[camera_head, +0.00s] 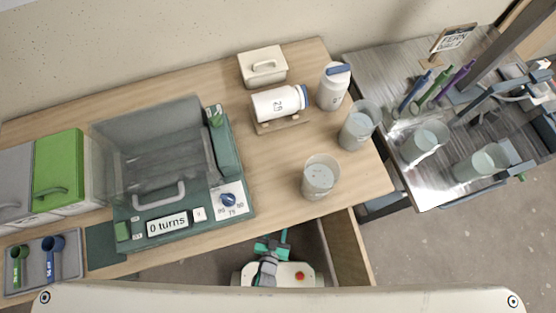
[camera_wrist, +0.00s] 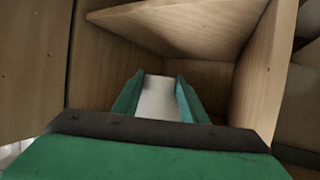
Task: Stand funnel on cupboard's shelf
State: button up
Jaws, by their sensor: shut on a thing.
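My gripper (camera_wrist: 160,80) is shut on a white thing (camera_wrist: 158,102), which I take to be the funnel. Only a smooth pale part of it shows between the two green fingers, so its shape and tilt are hidden. The fingers reach into the open wooden cupboard (camera_wrist: 249,85) in the wrist view. A slanting wooden board, the cupboard's shelf (camera_wrist: 185,22), shows above and beyond the fingertips. I cannot tell whether the held thing touches any surface. In the head view, my gripper (camera_head: 272,246) is low at the table's front edge, and the funnel cannot be made out.
An open wooden door (camera_head: 346,248) stands right of my gripper, below the tabletop (camera_head: 262,205). On top are a clear-lidded green machine (camera_head: 165,170), beakers (camera_head: 320,177), a lying jar (camera_head: 280,102) and a standing jar (camera_head: 333,88). A metal table (camera_head: 425,180) stands at the right.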

jog(key=w+f, duration=0.6)
jog(key=shift+d+f, duration=0.1)
jog(key=shift+f, duration=1.6)
jog(key=shift+f, duration=0.4)
jog(key=shift+f, duration=0.2)
jog(key=o, duration=1.1)
jog(key=shift+c, duration=0.2)
jog(key=shift+s, duration=0.15)
